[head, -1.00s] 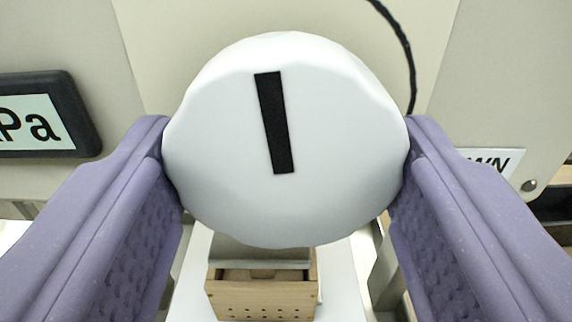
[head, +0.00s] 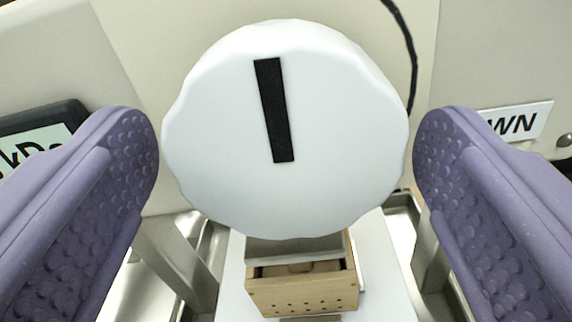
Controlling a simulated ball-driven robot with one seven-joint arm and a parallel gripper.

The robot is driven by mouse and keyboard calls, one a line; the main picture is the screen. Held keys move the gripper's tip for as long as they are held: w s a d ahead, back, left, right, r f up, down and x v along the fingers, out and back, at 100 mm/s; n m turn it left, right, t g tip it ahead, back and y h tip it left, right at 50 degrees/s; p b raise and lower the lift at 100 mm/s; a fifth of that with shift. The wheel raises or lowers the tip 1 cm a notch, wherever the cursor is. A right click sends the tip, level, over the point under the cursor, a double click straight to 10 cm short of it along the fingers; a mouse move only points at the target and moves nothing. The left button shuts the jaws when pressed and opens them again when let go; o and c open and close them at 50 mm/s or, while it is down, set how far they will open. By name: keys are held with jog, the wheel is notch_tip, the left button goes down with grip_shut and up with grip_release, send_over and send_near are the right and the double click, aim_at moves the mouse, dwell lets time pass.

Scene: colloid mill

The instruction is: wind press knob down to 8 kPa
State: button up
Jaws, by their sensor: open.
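The press knob (head: 215,130) is a large white disc with a wavy rim, in the middle of the head view. Its black pointer bar (head: 273,110) runs nearly upright, its top tipped slightly left. My gripper (head: 286,155) is open, with one purple finger on each side of the knob. A narrow gap shows between each finger and the rim. The kPa display (head: 45,140) at the left is partly hidden by the left finger, and no number shows on it.
A label ending in "WN" (head: 518,122) is on the beige panel (head: 300,12) at the right. A black cable (head: 407,45) runs down the panel. Below the knob are a small wooden box (head: 303,295) and metal troughs (head: 400,222).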

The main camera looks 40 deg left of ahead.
jog(key=v, duration=0.7)
jog(key=shift+s+d+p, duration=0.25)
jog(key=shift+s+p, duration=0.05)
jog(key=shift+s, duration=0.05)
jog(key=w+d+r+m+t+h+b, duration=0.15)
jog(key=w+d+r+h, duration=0.3)
jog(key=r, duration=0.75)
jog(key=w+d+r+h+b, duration=0.2)
jog(key=w+d+r+h, duration=0.3)
jog(key=r, duration=0.8)
jog(key=s+d+r+m+b, duration=0.1)
jog(key=s+r, duration=0.8)
jog(key=r, duration=0.2)
jog(key=s+d+r+m+g+b, duration=0.1)
jog(key=s+d+r+m, duration=0.1)
jog(key=s+r, duration=0.7)
notch_tip(320, 180, up, 3)
jog(key=shift+f, duration=0.1)
